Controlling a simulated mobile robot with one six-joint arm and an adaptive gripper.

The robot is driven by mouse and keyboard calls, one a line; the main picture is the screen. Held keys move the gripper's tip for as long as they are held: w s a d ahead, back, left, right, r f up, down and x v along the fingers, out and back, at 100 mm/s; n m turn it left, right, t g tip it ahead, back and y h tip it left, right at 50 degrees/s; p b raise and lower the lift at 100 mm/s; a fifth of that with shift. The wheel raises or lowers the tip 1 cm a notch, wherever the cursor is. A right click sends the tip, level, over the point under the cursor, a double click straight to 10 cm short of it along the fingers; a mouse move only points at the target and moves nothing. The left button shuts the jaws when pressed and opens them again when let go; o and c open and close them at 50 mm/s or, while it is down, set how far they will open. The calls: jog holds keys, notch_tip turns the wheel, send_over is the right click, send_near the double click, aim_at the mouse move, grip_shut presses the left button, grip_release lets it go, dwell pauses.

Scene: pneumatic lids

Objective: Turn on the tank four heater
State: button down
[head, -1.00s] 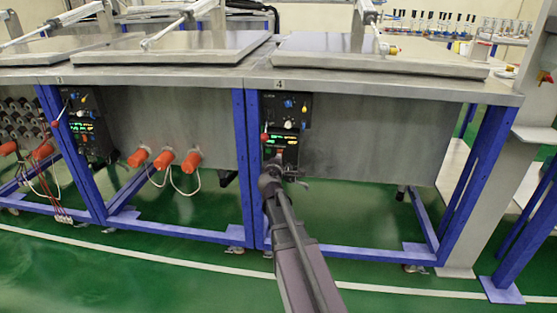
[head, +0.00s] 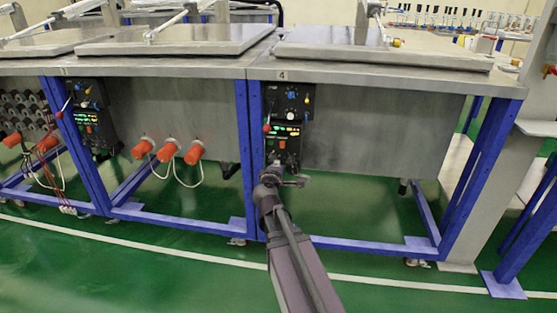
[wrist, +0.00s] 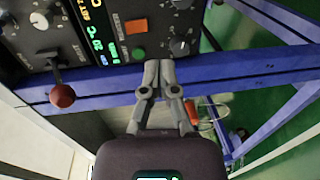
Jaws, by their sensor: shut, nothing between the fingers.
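The tank four control panel (head: 287,118) is a black box under the tank marked 4, with lit green and orange displays in the head view.
A blue frame beam (wrist: 235,68) runs across behind my fingers. Blue legs (head: 247,160) stand left of the panel. Tank three's panel (head: 90,118) and orange-capped fittings (head: 168,152) are further left. Green floor in front is open.

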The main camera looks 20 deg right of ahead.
jog(key=shift+s+a+f, duration=0.2)
jog(key=shift+s+a, duration=0.5)
jog(key=shift+s, duration=0.35)
jog(key=shift+s+a+f, duration=0.15)
jog(key=shift+s+a, duration=0.55)
jog(key=shift+s, duration=0.35)
jog(key=s+a+f+m+g+y+p, duration=0.3)
jog(key=s+a+f+m+g+y, duration=0.15)
jog(key=s+f+m+g, duration=0.5)
jog(key=s+a+m+g+y+p, duration=0.2)
jog(key=s+a+g+y+p, duration=0.25)
jog(key=a, duration=0.65)
notch_tip(320, 180, up, 37)
jog(key=s+p, duration=0.1)
jog(key=p, duration=3.4)
jog(key=shift+s+d+p, duration=0.15)
jog(key=shift+s+p, duration=0.2)
jog(key=shift+s, duration=0.05)
